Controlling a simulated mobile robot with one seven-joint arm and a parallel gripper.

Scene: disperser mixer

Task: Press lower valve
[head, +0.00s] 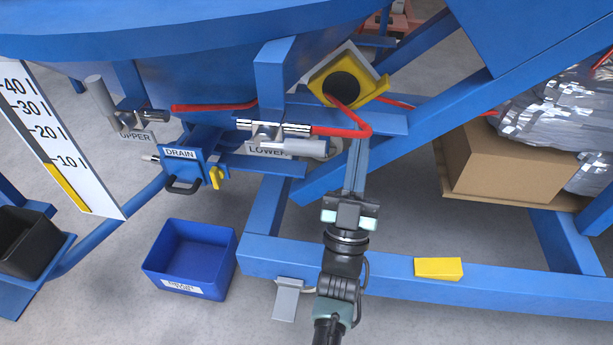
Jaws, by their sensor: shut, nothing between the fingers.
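The lower valve (268,127) is a metal fitting with a red hose on a blue bracket near the picture's middle. Its "LOWER" label (268,150) is partly covered by a grey cylinder. The upper valve (143,115), with an "UPPER" label, is to its left. My gripper (350,200) is shut and empty, below and to the right of the lower valve, apart from it. My arm reaches up from the bottom edge.
A drain unit (181,154) with a black handle and yellow lever sits left of the lower valve. A blue bin (192,259) stands on the floor. A blue frame beam (390,281) runs behind my arm, with a yellow block (438,268) on it. A cardboard box (515,168) is at right.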

